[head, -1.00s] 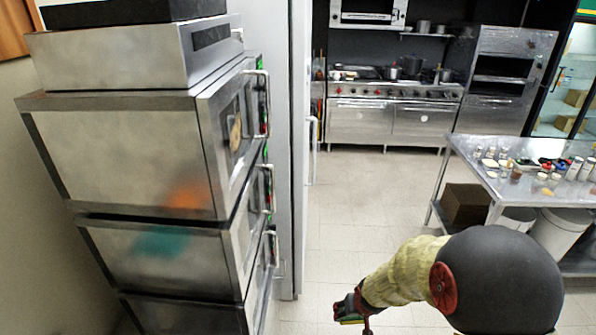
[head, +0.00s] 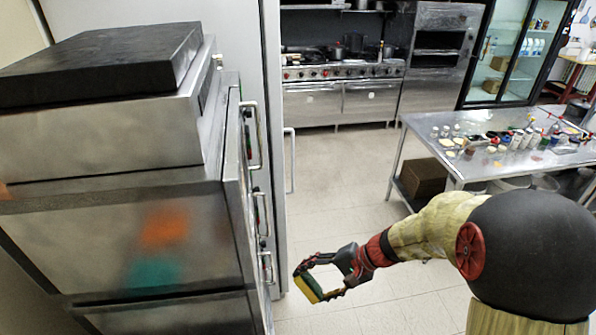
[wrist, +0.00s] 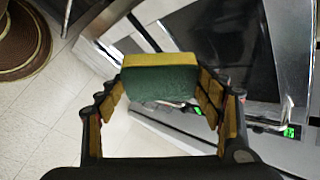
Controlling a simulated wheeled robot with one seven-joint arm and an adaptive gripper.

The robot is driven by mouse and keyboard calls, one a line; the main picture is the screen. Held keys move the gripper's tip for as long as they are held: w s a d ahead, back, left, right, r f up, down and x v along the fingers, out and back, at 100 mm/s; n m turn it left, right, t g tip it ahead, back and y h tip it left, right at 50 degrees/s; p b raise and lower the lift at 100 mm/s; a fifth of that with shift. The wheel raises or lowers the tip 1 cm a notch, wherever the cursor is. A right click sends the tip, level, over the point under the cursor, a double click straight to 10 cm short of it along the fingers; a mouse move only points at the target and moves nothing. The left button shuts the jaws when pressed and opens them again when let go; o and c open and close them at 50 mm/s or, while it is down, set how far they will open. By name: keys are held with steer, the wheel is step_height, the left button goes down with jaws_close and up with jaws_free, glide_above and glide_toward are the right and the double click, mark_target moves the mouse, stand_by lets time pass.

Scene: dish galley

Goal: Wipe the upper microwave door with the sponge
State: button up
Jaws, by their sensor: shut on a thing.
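My gripper (head: 322,276) is shut on a yellow-and-green sponge (head: 306,288), to the right of the microwave stack and apart from it. In the wrist view the sponge (wrist: 160,83) sits crosswise between the fingertips, yellow edge up and green face towards the camera. The upper microwave door (head: 236,165) shows very obliquely in the head view, facing right, with a vertical handle (head: 250,135). Its face is mostly hidden from this angle. In the wrist view, dark door panels with silver frames (wrist: 190,30) lie beyond and right of the sponge; I cannot tell which is the upper one.
A black slab (head: 100,62) lies on top of the stack. A tall pale cabinet (head: 215,45) stands behind it. A steel table (head: 418,122) with jars and food stands at right. Tiled floor (head: 335,190) is clear between. A round brown woven item (wrist: 20,45) shows at the wrist view's left.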

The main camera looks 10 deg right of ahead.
steer(key=w+a+r+m+t+y+p, duration=0.1)
steer(key=w+a+r+m+y+p, duration=0.2)
steer(key=r, duration=1.2)
steer(key=a+r+t+y+p, duration=0.1)
steer(key=r+y+p, duration=0.25)
steer(key=r, duration=1.15)
steer(key=shift+h, duration=0.25)
steer(key=shift+w+a+f+p, duration=0.1)
steer(key=shift+a+p, duration=0.2)
steer(key=shift+a, duration=1.1)
steer(key=shift+w+a+p, duration=0.1)
steer(key=shift+a+p, duration=0.2)
steer(key=shift+a, duration=1.1)
steer(key=shift+a, duration=1)
steer(key=shift+w+b, duration=0.15)
steer(key=shift+b, duration=0.15)
steer(key=w+b, duration=0.2)
steer(key=w, duration=0.9)
steer(key=shift+d, duration=0.15)
